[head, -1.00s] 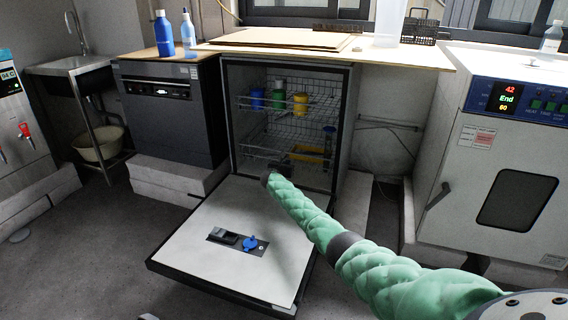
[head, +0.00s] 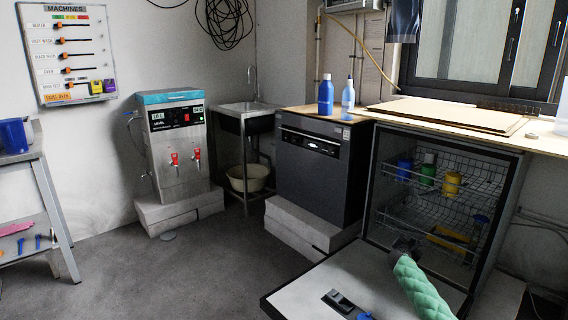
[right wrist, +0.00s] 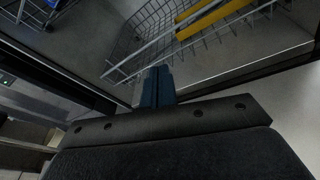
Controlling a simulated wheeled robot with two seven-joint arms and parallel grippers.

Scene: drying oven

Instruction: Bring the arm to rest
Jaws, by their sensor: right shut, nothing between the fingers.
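My right arm, in a green padded sleeve, comes in at the lower right of the head view. Its gripper (head: 402,246) is at the mouth of the open dishwasher-like cabinet (head: 513,195), above the lowered door (head: 300,287). In the right wrist view the fingers (right wrist: 157,88) are together and empty, close to a wire rack (right wrist: 135,42) with a yellow item (right wrist: 205,20) beyond. The left gripper is not in view.
The racks hold a blue cup (head: 404,169), a green cup (head: 427,175) and a yellow cup (head: 451,183). A dark closed machine (head: 318,175) stands left of the cabinet. The floor (head: 190,275) at the left is clear.

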